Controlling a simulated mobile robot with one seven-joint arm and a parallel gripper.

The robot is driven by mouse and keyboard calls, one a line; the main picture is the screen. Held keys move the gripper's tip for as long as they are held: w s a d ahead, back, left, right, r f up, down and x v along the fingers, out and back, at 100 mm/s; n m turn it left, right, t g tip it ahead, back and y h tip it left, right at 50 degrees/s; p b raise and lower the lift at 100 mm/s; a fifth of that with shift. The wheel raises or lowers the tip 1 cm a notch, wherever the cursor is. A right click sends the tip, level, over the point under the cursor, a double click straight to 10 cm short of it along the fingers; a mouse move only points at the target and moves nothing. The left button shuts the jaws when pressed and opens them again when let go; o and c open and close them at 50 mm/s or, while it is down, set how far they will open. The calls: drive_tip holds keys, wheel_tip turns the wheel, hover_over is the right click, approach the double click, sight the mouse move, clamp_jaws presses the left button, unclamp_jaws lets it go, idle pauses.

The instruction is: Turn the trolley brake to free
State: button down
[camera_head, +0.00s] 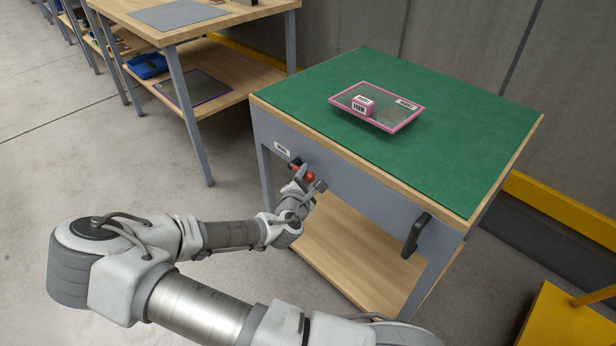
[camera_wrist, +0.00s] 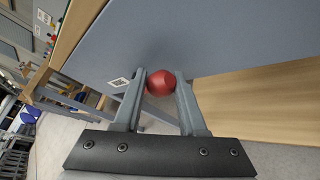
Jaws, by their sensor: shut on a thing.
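The trolley (camera_head: 350,160) has a green top and a grey front panel. A red knob, the end of the brake lever (camera_head: 308,176), shows on that panel below a small white label (camera_head: 283,149). My gripper (camera_head: 312,186) is at the panel with its fingers around the knob. In the wrist view the red knob (camera_wrist: 160,83) sits between the two fingertips of my gripper (camera_wrist: 160,88), which are shut on it. The label (camera_wrist: 119,82) shows to the left of the fingers. Most of the lever behind the knob is hidden, and its setting cannot be read.
A pink-rimmed tray (camera_head: 377,107) with a small pink labelled box (camera_head: 362,106) is on the green top. A black handle (camera_head: 416,236) stands out from the front panel's right end. A wooden workbench (camera_head: 205,25) is behind left. Yellow equipment (camera_head: 575,315) is at lower right.

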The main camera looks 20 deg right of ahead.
drive_tip(key=shift+s+a+f, duration=0.1)
drive_tip(key=shift+f, duration=0.15)
idle(0.5)
drive_tip(key=shift+r, duration=0.15)
